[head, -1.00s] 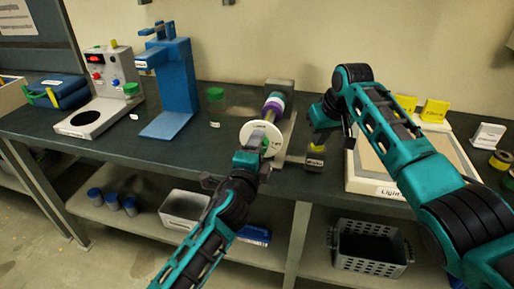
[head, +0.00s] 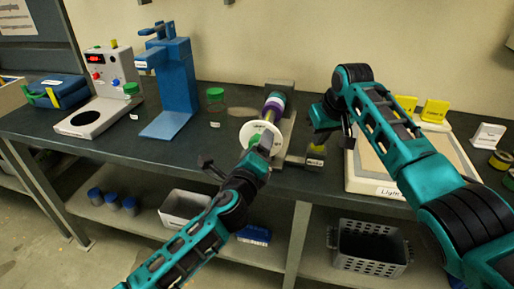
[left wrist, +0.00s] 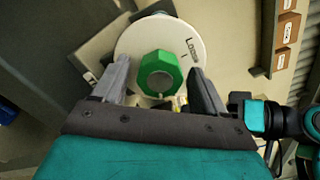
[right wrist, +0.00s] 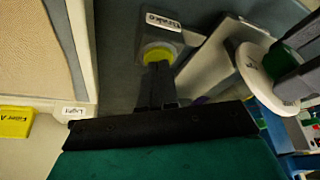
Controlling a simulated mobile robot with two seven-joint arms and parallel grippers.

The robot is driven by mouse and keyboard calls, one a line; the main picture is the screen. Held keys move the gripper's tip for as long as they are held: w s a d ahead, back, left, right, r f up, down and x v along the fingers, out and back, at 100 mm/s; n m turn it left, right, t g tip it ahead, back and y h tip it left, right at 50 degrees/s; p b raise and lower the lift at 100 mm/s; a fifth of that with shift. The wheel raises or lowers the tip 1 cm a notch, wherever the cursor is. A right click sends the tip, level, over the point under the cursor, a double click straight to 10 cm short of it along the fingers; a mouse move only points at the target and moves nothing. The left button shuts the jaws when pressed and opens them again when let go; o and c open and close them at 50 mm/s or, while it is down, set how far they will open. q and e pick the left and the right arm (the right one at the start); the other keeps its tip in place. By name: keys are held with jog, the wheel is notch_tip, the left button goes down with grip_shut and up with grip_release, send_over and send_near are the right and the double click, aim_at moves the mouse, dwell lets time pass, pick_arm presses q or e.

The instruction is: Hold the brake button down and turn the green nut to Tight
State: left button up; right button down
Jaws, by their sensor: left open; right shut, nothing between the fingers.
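The green nut (left wrist: 160,74) sits at the centre of a white disc (left wrist: 190,38) whose readable label is "Loose". My left gripper (left wrist: 160,80) is open, with one finger on each side of the nut and gaps showing. In the head view the nut (head: 254,140) is partly covered by my left gripper. The yellow brake button (right wrist: 160,50) sits on a small block labelled "Brake" (right wrist: 163,21). My right gripper (right wrist: 156,68) is shut and empty, its tips over the button's near edge; whether the button is pressed I cannot tell.
A green-lidded jar (head: 215,105) and a blue stand (head: 178,85) are left of the disc. A light-coloured tray (head: 375,187) lies right of the brake block. A grey basket (head: 370,262) and a white bin (head: 183,208) are on the lower shelf.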

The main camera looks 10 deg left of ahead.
jog(key=shift+f, duration=0.1)
pick_arm(q)
jog(key=s, duration=0.8)
dwell(0.3)
pick_arm(e)
notch_tip(320, 180, up, 3)
jog(key=p, duration=0.3)
jog(key=shift+r+p, duration=0.9)
jog(key=shift+r, duration=0.35)
pick_arm(q)
notch_tip(320, 180, up, 5)
jog(key=shift+f, duration=0.2)
pick_arm(e)
notch_tip(320, 180, up, 3)
jog(key=shift+f, duration=0.15)
